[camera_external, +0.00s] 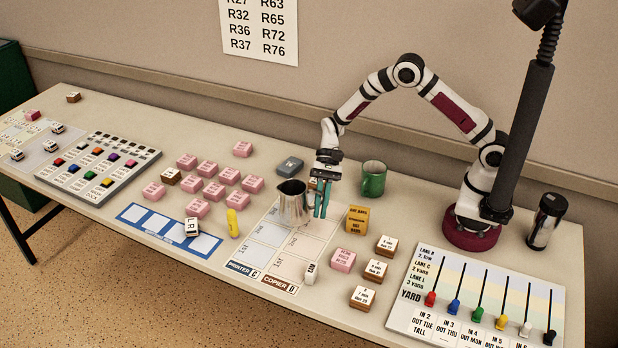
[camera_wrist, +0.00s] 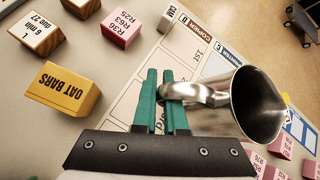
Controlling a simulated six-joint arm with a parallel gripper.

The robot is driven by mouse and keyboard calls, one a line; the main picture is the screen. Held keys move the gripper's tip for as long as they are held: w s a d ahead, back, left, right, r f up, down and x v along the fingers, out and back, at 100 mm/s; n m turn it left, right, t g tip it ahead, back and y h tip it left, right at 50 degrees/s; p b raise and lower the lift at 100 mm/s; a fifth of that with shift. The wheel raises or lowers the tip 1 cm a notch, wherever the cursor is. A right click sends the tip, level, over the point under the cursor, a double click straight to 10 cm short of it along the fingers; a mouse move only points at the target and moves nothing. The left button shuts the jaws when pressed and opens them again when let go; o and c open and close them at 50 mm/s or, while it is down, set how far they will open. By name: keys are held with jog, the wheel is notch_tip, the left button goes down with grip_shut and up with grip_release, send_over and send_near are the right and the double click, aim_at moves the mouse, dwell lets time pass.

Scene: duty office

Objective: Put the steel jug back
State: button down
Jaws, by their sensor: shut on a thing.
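The steel jug (camera_external: 293,204) is upright at the back part of the white mat (camera_external: 268,236) marked PRINTER C and COPIER D. I cannot tell whether its base touches the mat. My gripper (camera_external: 321,211) reaches down on the jug's right side, its green fingers shut on the handle. In the wrist view the green fingers (camera_wrist: 167,102) close around the handle, and the jug (camera_wrist: 262,104) extends to the right with its mouth showing. The fingers cover part of the handle.
A green mug (camera_external: 373,179) stands behind my gripper, and a yellow OAT BARS box (camera_external: 357,219) to its right. A yellow object (camera_external: 233,223) stands left of the mat.

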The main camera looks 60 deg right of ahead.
jog(key=shift+a+f, duration=0.35)
jog(key=shift+a, duration=0.05)
notch_tip(320, 180, down, 4)
jog(key=shift+r, duration=0.1)
jog(key=c, duration=1)
grip_release()
jog(key=shift+o, duration=0.2)
